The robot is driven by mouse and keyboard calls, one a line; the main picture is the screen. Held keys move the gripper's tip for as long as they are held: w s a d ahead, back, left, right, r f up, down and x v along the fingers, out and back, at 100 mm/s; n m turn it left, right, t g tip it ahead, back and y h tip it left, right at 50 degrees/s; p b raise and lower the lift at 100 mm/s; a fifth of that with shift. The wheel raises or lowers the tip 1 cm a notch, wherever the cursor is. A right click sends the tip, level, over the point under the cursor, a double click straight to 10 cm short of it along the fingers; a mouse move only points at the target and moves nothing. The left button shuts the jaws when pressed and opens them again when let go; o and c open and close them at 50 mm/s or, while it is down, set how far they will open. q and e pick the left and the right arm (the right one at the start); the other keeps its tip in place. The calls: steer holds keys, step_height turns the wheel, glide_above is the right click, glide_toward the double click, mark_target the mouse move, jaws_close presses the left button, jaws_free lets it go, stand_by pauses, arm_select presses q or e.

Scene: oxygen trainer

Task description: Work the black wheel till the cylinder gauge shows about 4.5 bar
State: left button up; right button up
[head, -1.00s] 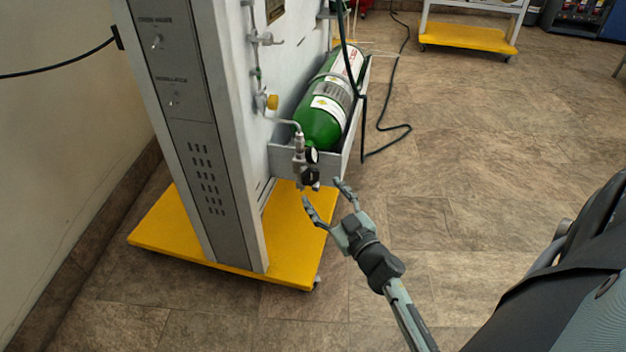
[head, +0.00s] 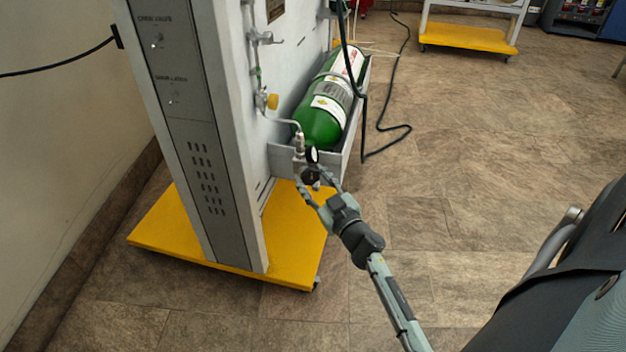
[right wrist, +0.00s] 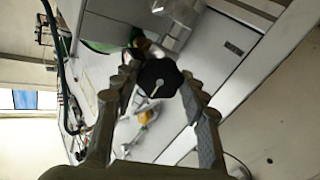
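The green cylinder (head: 322,122) lies tilted in a grey tray (head: 285,160) on the side of the trainer panel. A regulator with a small round gauge (head: 312,155) sits at its near end; the dial is too small to read. The black wheel (head: 310,175) is just below the gauge. In the right wrist view the lobed black wheel (right wrist: 158,78) with a light mark sits between the fingertips. My right gripper (head: 316,186) has its fingers spread on both sides of the wheel; in the right wrist view (right wrist: 160,90) gaps show beside it. My left gripper is not in view.
The panel stands on a yellow wheeled base (head: 240,250). A yellow knob (head: 272,102) and pipes are on its side. A dark hose (head: 385,145) lies on the floor behind the cylinder. A second yellow-based cart (head: 470,38) stands at the back.

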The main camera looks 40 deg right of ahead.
steer(key=c, duration=0.4)
steer(key=shift+o, duration=0.2)
steer(key=shift+n, duration=3.2)
steer(key=o, duration=1.2)
steer(key=shift+c, duration=0.2)
steer(key=s+a, duration=0.1)
steer(key=s, duration=1.1)
steer(key=shift+a, duration=0.3)
